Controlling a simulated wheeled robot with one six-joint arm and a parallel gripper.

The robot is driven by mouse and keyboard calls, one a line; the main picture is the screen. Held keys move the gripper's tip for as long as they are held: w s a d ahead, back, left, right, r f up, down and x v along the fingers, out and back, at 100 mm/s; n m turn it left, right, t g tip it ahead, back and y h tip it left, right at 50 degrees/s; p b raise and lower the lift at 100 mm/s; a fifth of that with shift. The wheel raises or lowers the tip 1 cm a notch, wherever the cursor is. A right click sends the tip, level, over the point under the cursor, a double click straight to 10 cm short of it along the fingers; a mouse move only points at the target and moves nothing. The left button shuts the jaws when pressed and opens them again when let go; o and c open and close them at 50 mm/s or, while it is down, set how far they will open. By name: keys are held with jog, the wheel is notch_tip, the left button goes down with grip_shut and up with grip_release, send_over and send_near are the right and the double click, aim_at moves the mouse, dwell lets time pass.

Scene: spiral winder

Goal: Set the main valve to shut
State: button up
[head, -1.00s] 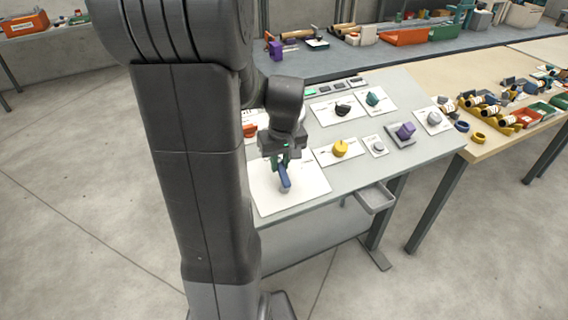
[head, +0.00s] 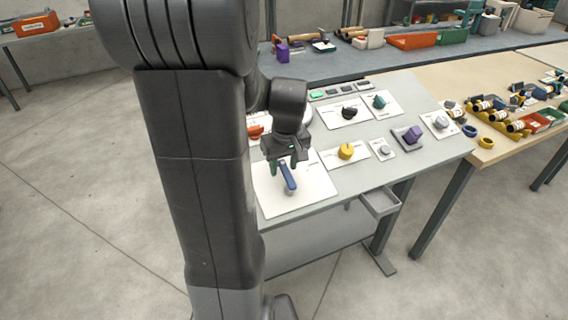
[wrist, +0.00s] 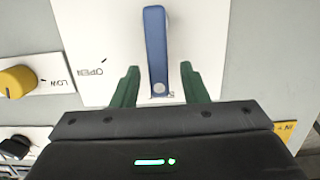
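A blue lever (head: 288,178) stands on a large white plate (head: 308,197) at the front left of the sloped panel. I take it for the main valve; its title is not readable. In the wrist view the lever (wrist: 155,45) runs straight up the picture from a round pivot. An upside-down "OPEN" and a tick mark are printed to its left. My gripper (head: 284,165) is above the plate at the lever. Its two green fingers (wrist: 160,86) are apart, one each side of the pivot end, with gaps. Any mark behind the right finger is mostly hidden.
A yellow knob (head: 346,151), a grey knob (head: 384,151), a purple knob (head: 413,134) and a red-orange knob (head: 255,131) are on the same panel. Black and teal knobs sit farther back. A small tray (head: 380,201) hangs at the front edge.

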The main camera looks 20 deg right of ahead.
aim_at(287, 173)
notch_tip(287, 173, up, 14)
jog(key=s, duration=0.2)
jog(key=shift+f, duration=0.15)
jog(key=shift+f, duration=0.15)
dwell(0.5)
jog(key=f, duration=0.4)
jog(key=w+f, duration=0.1)
jog(key=f, duration=0.4)
jog(key=w+f, duration=0.1)
jog(key=f, duration=0.3)
jog(key=shift+f, duration=0.2)
